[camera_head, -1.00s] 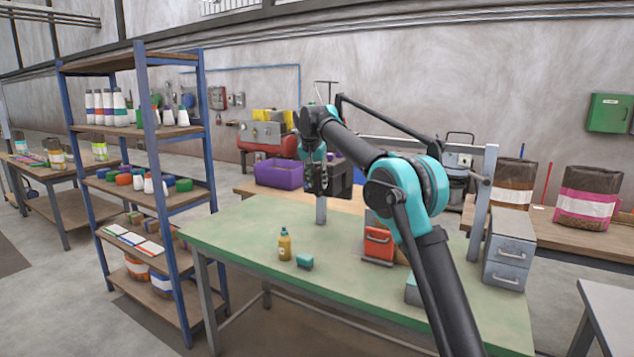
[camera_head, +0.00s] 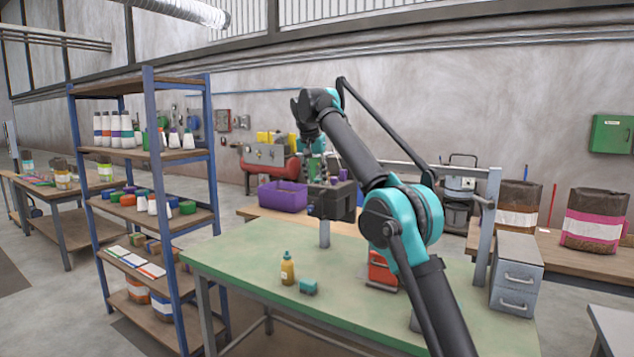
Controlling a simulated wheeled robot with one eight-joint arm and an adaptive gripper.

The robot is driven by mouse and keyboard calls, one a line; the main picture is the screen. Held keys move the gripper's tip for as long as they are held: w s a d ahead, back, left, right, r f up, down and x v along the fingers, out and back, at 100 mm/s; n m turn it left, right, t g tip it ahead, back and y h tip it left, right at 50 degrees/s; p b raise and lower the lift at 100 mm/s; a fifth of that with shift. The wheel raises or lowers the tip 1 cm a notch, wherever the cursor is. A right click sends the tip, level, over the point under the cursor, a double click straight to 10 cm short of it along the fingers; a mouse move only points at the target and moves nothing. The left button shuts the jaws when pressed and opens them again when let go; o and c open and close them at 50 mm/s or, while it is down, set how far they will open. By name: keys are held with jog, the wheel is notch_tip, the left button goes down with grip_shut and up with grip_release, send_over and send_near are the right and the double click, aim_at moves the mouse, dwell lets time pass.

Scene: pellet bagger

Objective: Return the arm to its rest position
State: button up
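My arm rises from the lower right and bends at its teal joints over the green-topped table (camera_head: 230,262). My gripper is at the far end of the arm, near the teal wrist, around the dark shapes above the table. Its fingers are small and mixed with the background, so I cannot tell whether they are open or shut. I see nothing clearly held.
A blue shelf rack (camera_head: 160,200) stands at left. A purple bin (camera_head: 282,196) sits behind. The table's front left is clear.

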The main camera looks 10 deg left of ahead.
jog(key=shift+d, duration=0.1)
jog(key=s+d+f, duration=0.3)
jog(key=d+f, duration=0.2)
jog(key=d, duration=0.4)
jog(key=s+d+f, duration=0.3)
jog(key=d+f, duration=0.3)
jog(key=d, duration=0.3)
jog(key=s+d+f, duration=0.3)
jog(key=d+f, duration=0.2)
jog(key=d, duration=0.4)
jog(key=s+d+f, duration=0.5)
jog(key=s+f, duration=0.3)
jog(key=s, duration=0.2)
jog(key=s+d+f+n, duration=0.1)
jog(key=s+d+f, duration=0.4)
jog(key=s+f, duration=0.3)
jog(key=s+d+f, duration=0.5)
jog(key=s+f, duration=0.4)
jog(key=s, duration=0.5)
jog(key=shift+s+d, duration=0.15)
jog(key=shift+s, duration=0.1)
jog(key=shift+r, duration=0.1)
